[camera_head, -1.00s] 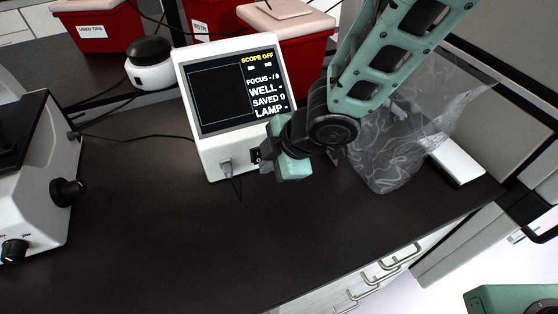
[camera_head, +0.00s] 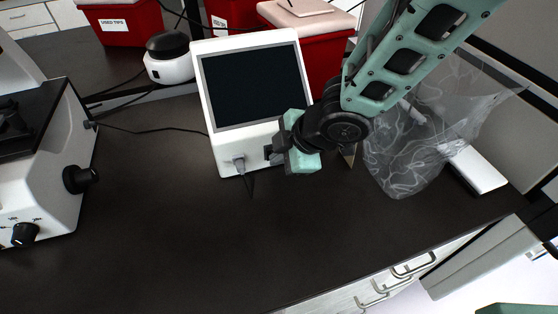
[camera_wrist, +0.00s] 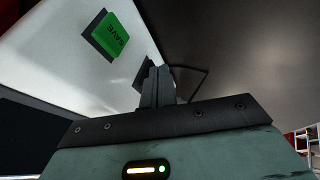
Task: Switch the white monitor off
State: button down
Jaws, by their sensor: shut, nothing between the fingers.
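The white monitor (camera_head: 227,152) stands upright on the dark bench, and its screen (camera_head: 252,88) is black with no text. A black rocker switch sits low on its front, right of a plugged-in cable; in the head view my gripper largely covers it. My gripper (camera_head: 274,153) is shut and empty, its fingertips at the switch. In the wrist view the closed fingers (camera_wrist: 158,84) point at the white panel beside a dark switch (camera_wrist: 143,74), partly hidden by them. I cannot tell whether they touch.
A clear plastic bag (camera_head: 400,160) stands right of my arm. A white device with knobs (camera_head: 55,170) is at the left, and a small black-topped white device (camera_head: 168,60) stands behind the monitor's left. Red bins (camera_head: 125,25) line the back. The front bench is clear.

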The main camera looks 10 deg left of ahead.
jog(key=shift+r, duration=0.25)
jog(key=shift+r+p, duration=0.7)
jog(key=shift+p, duration=0.1)
